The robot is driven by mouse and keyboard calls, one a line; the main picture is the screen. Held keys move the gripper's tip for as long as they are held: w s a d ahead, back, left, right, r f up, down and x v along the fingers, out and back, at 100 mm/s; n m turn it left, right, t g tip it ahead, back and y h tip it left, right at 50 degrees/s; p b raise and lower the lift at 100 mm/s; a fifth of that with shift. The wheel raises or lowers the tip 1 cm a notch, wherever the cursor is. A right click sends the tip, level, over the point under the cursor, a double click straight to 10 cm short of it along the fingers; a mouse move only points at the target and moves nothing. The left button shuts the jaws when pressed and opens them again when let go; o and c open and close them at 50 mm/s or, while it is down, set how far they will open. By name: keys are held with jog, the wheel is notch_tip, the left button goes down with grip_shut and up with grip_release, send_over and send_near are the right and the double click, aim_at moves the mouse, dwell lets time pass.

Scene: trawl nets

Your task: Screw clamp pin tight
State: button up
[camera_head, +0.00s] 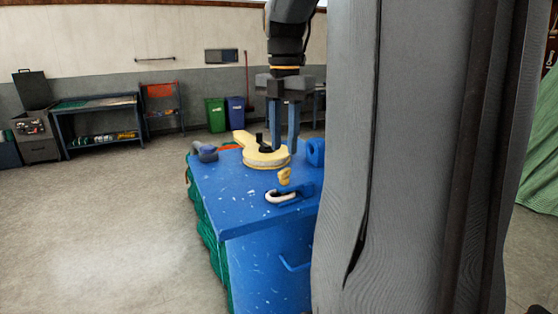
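A small yellow pin-like piece with a rounded head (284,176) stands near the front of the blue bench. Just below it in the picture is a pale U-shaped clamp or shackle (283,196) in a dark blue holder (304,189). The piece is too small to tell how far it sits in the clamp. My gripper (285,150) points straight down above the bench, behind the yellow piece in the picture. Its two blue fingers are apart with a gap between them, and I see nothing held.
The blue bench top (235,195) has a clear left front area. A blue-grey object (205,152) lies at its back left, and a blue ring-shaped block (315,152) at its right. Green netting (205,225) hangs along the left side. My grey column hides the right part.

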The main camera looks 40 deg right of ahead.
aim_at(284, 170)
notch_tip(284, 170, down, 6)
jog(key=shift+f+p, duration=0.25)
jog(key=shift+p, duration=0.7)
grip_shut()
